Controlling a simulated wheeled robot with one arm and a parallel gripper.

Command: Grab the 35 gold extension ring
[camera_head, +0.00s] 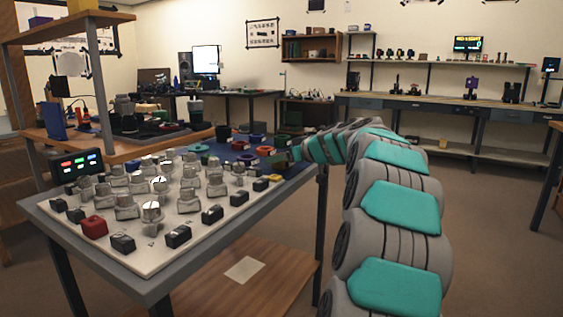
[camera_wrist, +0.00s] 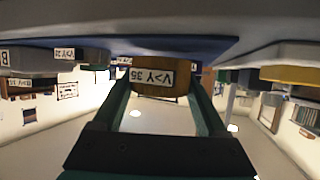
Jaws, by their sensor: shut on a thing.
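The gold extension ring (camera_wrist: 160,91) shows in the wrist view as a brownish-gold body with a white label reading "V>Y 35"; that view is upside down. My gripper (camera_wrist: 158,84) is shut on it, one teal finger on each side. The ring is right by the blue mat (camera_wrist: 190,45); I cannot tell whether it still touches it. In the head view, my gripper (camera_head: 294,155) is at the right far end of the table, small and partly hidden by my arm, and the ring cannot be made out clearly there.
A white board (camera_head: 150,258) with several grey knobs and small black blocks covers the near part of the table. Several coloured rings lie on the blue mat, among them a red-orange one (camera_head: 265,151). A wooden shelf unit (camera_head: 150,145) stands at left. Open floor lies right of the table.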

